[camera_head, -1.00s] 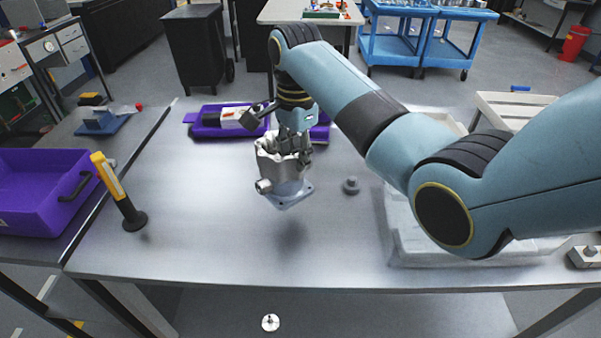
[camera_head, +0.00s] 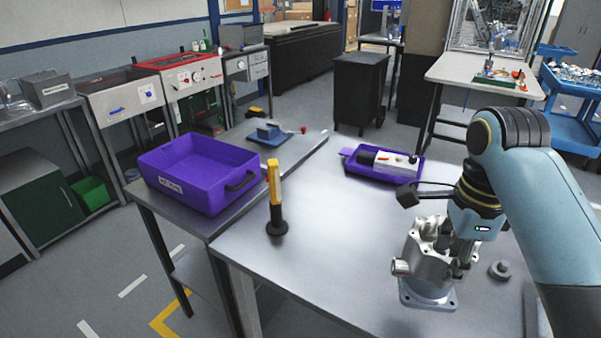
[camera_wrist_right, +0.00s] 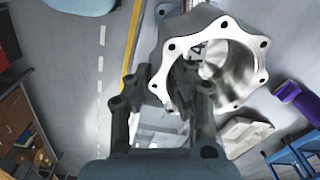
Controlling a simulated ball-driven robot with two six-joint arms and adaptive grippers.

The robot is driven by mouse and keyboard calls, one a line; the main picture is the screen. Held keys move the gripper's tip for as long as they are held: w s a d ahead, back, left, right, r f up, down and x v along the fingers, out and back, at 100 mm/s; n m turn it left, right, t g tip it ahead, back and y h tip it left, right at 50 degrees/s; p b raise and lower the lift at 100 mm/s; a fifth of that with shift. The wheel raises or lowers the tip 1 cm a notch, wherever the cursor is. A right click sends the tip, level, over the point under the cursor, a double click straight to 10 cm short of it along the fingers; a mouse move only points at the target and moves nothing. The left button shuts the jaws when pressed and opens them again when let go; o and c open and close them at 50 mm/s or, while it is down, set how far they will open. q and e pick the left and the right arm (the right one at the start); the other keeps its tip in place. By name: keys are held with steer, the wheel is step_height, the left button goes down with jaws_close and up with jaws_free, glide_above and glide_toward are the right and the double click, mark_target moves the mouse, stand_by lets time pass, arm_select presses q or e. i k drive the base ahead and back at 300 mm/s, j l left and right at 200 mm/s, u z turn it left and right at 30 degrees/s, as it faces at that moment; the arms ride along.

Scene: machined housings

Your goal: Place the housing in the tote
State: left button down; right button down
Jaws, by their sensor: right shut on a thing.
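The housing (camera_head: 428,270) is a silver machined casting with a square flanged base, upright in the right part of the head view. My right gripper (camera_head: 462,248) comes down from above and is shut on its upper wall. In the right wrist view the housing's flanged open mouth (camera_wrist_right: 246,42) shows beside my right gripper's fingers (camera_wrist_right: 166,95). How high the base is above the table is hard to tell. The purple tote (camera_head: 196,173) with a white label stands on the side table at the left and looks empty. My left gripper is not in view.
A yellow-and-black upright tool (camera_head: 275,200) stands between the tote and the housing. A purple tray (camera_head: 352,166) with a white-and-red device (camera_head: 396,161) lies behind. A small grey part (camera_head: 499,271) sits right of the housing. The table's left middle is clear.

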mark_target(203, 174)
steer(key=i+j, duration=0.15)
steer(key=j, duration=0.25)
steer(key=i+j, duration=0.2)
steer(key=j, duration=0.2)
steer(key=i+j+u, duration=0.1)
steer(key=j, duration=0.3)
steer(key=i+j, duration=0.25)
steer(key=j, duration=0.15)
steer(key=i+j, duration=0.15)
steer(key=j, duration=0.2)
steer(key=i+j+z, duration=0.25)
steer(key=i+j, duration=0.25)
steer(key=i+j+z, duration=0.15)
steer(key=j, duration=0.25)
steer(key=i+j+z, duration=0.1)
steer(key=i+j, duration=0.15)
steer(key=i+j+z, duration=0.15)
steer(key=j, duration=0.3)
steer(key=i+j+z, duration=0.15)
steer(key=i+j, duration=0.1)
steer(key=j, duration=0.1)
